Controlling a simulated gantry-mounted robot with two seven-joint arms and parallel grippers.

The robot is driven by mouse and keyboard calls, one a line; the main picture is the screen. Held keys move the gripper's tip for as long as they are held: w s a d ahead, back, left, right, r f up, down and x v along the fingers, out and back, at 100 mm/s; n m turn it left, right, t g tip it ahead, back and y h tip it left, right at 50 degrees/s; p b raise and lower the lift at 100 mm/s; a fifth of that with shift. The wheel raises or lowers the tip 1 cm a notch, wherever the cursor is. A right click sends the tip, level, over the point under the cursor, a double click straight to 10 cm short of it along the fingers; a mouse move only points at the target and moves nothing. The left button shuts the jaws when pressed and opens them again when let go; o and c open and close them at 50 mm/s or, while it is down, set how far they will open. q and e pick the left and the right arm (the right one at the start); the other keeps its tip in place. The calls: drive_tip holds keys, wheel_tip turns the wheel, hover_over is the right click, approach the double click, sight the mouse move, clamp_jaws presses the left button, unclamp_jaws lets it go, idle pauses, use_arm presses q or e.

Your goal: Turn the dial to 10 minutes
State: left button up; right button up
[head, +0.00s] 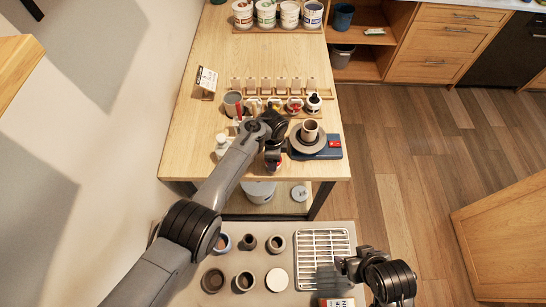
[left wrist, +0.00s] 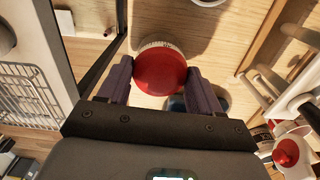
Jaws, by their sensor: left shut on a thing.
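The dial is a round red knob (left wrist: 160,74) with a pale graduated ring at its far edge, in the left wrist view. It sits between the two dark fingers of my left gripper (left wrist: 160,88), which is shut on it. The mark it points to cannot be read. In the head view my left gripper (head: 272,158) is at the front of the wooden table (head: 215,60), left of the blue-based turntable, and it hides the dial. My right gripper (head: 343,267) is away from the dial, over the front bench; its opening is too small to judge.
A blue-based turntable (head: 328,153) bearing a clay cup (head: 309,130) stands close right of my left gripper. A white bottle (head: 221,146) stands left, and several jars and a small sign (head: 206,80) behind. Pots and a white rack (head: 325,245) fill the front bench (head: 340,228).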

use_arm(q)
drive_tip(key=o, duration=1.1)
drive_tip(key=shift+r, duration=0.1)
drive_tip(key=shift+r+p, duration=1.5)
drive_tip(key=shift+r, duration=3.8)
